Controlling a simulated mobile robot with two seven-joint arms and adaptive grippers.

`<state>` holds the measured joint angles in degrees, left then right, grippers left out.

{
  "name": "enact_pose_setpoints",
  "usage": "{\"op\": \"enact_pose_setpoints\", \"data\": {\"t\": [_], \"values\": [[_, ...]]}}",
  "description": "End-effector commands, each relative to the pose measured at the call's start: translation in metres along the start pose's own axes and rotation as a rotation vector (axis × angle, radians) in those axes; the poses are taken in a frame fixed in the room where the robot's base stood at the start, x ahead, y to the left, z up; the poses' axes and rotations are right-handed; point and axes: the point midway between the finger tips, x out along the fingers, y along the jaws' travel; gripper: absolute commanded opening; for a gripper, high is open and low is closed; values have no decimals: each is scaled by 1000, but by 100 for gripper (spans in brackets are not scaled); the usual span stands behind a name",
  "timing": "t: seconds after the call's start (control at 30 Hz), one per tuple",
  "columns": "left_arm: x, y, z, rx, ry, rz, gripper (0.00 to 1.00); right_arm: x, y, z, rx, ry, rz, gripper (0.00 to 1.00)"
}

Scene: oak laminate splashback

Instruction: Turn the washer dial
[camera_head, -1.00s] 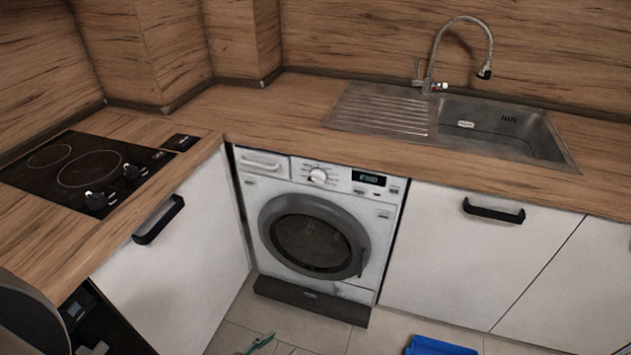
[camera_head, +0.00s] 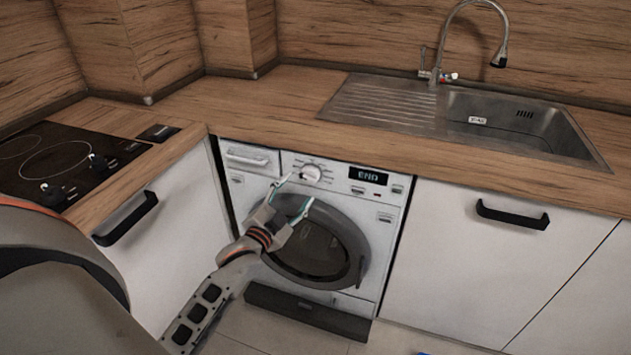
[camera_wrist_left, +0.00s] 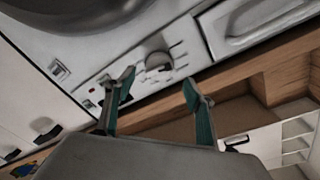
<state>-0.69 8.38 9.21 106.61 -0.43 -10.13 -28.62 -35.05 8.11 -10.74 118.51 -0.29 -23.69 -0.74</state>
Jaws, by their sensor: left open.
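The washer (camera_head: 370,212) stands under the counter with its round door closed. I cannot tell the exact gap in depth. My right gripper is not in view.
A wooden counter (camera_head: 265,110) runs above the washer. A hob with black knobs (camera_head: 98,160) is at the left and a steel sink (camera_head: 500,125) at the right. White cabinets with black handles (camera_head: 512,215) flank the washer. The detergent drawer (camera_head: 250,158) is closed.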

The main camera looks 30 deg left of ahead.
Motion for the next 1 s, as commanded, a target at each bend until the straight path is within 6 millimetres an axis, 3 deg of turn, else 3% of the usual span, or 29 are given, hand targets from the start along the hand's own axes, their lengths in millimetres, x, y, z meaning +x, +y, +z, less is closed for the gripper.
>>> {"op": "enact_pose_setpoints", "data": {"t": [0.2, 0.4, 0.77, 0.8, 0.93, 1.0], "values": [[35, 1, 1, 1, -1, 2, 54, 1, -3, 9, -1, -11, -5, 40], [56, 2, 1, -1, -1, 3, 54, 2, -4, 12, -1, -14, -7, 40], [63, 1, 0, -1, -1, 2, 54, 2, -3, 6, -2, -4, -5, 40], [63, 1, 0, -1, -1, 2, 52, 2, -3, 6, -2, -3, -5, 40], [63, 1, 0, -1, -1, 2, 18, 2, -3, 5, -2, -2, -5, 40], [63, 1, 0, -1, -1, 3, 16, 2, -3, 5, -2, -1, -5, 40]]}}
